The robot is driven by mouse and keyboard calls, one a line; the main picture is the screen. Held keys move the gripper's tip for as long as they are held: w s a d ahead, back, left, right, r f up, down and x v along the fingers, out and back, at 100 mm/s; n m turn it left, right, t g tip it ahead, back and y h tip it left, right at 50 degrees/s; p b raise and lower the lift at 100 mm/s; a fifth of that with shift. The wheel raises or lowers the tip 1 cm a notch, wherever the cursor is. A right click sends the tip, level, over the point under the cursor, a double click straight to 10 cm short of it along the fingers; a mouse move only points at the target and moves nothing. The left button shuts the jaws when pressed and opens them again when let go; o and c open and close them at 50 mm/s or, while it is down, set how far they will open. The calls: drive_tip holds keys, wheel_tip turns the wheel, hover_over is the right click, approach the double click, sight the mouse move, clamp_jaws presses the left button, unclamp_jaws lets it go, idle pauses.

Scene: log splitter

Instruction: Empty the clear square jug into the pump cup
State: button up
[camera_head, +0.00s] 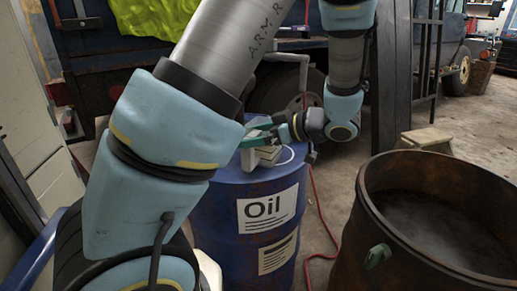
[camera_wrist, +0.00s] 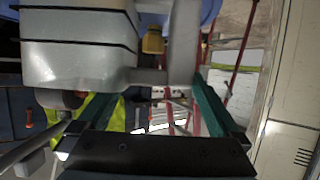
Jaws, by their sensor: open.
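My gripper (camera_head: 262,134) is above the blue oil drum in the head view, its green fingers close to a small pale grey object (camera_head: 262,156) on the drum top. In the wrist view my gripper (camera_wrist: 158,88) has its green fingers spread wide apart. A grey metal body with ridges (camera_wrist: 80,55) and a brass-coloured fitting (camera_wrist: 153,40) fills the upper left there, close in front of the fingers; whether it is the pump is unclear. I cannot make out the clear square jug or the pump cup's opening in either view.
The blue oil drum (camera_head: 247,238) stands in the middle. A rusty open barrel (camera_head: 350,240) is at the right, and a small wooden step (camera_head: 425,139) behind it. A red hose (camera_head: 313,215) lies on the floor between drum and barrel. Cabinets (camera_head: 35,145) stand at the left.

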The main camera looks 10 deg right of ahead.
clamp_jaws()
idle(0.8)
